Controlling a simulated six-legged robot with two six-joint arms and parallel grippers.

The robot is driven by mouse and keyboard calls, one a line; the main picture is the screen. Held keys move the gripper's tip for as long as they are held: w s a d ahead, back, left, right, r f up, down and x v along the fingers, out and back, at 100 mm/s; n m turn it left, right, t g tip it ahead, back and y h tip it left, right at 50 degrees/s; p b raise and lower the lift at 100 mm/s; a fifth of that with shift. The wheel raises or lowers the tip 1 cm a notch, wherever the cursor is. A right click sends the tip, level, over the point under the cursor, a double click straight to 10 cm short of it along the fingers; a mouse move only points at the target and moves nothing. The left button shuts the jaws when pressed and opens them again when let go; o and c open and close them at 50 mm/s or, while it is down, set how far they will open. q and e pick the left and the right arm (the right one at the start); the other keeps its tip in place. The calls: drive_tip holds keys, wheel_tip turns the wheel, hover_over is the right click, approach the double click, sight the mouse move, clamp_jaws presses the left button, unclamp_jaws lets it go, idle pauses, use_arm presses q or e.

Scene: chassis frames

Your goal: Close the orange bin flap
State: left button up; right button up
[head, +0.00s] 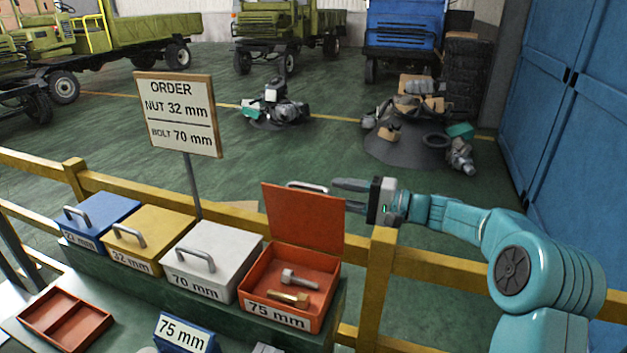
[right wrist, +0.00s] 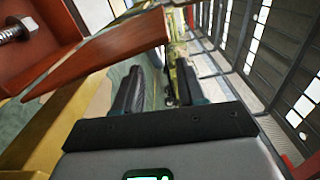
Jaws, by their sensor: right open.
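The orange bin (head: 276,315), labelled 75 mm, stands at the right end of the bin row. Its orange flap (head: 303,222) stands upright, open, with a metal handle (head: 307,187) showing behind the top edge. Two bolts lie inside the bin. My right gripper (head: 345,194) is open and empty at the flap's upper right corner, its lower finger partly hidden behind the flap. In the right wrist view the flap (right wrist: 105,55) crosses the upper left, just left of the open fingers (right wrist: 157,78). I cannot tell whether they touch. My left gripper is not in view.
Blue, yellow and white bins (head: 212,262) with closed lids stand left of the orange one. A yellow rail (head: 375,290) runs behind and beside the row. An order sign (head: 177,112) stands behind the bins. An orange divided tray (head: 64,320) sits at front left.

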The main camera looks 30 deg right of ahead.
sight(323, 190)
drive_tip(key=p+x, duration=0.2)
drive_tip(key=x, duration=0.5)
drive_tip(key=shift+w, duration=0.25)
drive_tip(key=shift+f, duration=0.1)
drive_tip(key=shift+w+a, duration=0.1)
drive_tip(key=shift+c, duration=0.3)
clamp_jaws()
